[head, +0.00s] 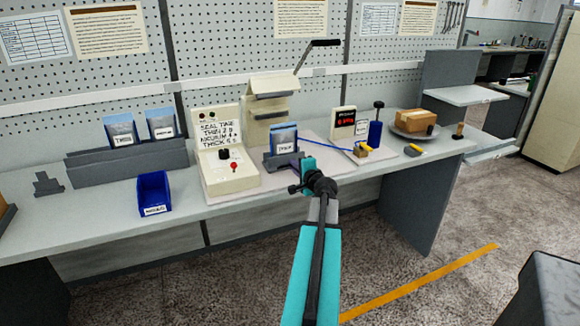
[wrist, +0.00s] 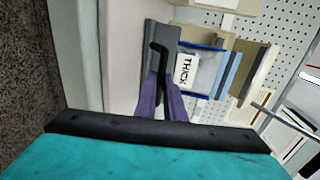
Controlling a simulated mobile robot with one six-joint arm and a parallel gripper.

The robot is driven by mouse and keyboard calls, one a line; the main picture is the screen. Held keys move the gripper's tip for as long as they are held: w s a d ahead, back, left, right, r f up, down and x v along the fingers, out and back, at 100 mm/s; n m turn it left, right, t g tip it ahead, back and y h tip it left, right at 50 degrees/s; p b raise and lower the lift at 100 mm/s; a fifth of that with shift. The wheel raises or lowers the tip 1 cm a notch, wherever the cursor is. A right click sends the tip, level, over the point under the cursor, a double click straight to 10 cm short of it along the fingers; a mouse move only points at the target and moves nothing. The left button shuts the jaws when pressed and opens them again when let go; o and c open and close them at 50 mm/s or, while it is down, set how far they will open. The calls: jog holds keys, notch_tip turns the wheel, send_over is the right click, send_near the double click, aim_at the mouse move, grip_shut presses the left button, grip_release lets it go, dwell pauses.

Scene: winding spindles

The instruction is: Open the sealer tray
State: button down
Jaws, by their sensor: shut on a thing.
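A dark grey tray (head: 271,163) stands in front of the beige sealer (head: 268,108), holding an upright blue-edged pouch (head: 284,138). In the wrist view the pouch (wrist: 186,70) bears a label reading THICK, and the grey tray (wrist: 158,33) is beside it. A black bent handle (wrist: 157,47) runs between the fingers of my gripper (wrist: 161,84). The purple fingers are closed on this handle. In the head view my teal wrist is just right of the tray, and the fingertips are hard to make out there.
A beige control box (head: 228,177) with a black knob and red button stands left of the tray. A blue bin (head: 153,190) sits further left. A grey rack (head: 120,162) holds two pouches. At right are a blue stamp (head: 375,132) and a cardboard box (head: 416,122).

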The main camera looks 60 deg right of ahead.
jog(key=shift+s+a+f+b, duration=0.1)
jog(key=shift+s+a+b, duration=0.45)
jog(key=shift+s+a, duration=0.75)
jog(key=c, duration=1.8)
grip_release()
jog(key=shift+d, duration=0.1)
jog(key=shift+c, duration=0.2)
jog(key=shift+s, duration=0.2)
jog(key=b+v, duration=0.6)
jog(key=v, duration=0.2)
jog(key=shift+b, duration=0.3)
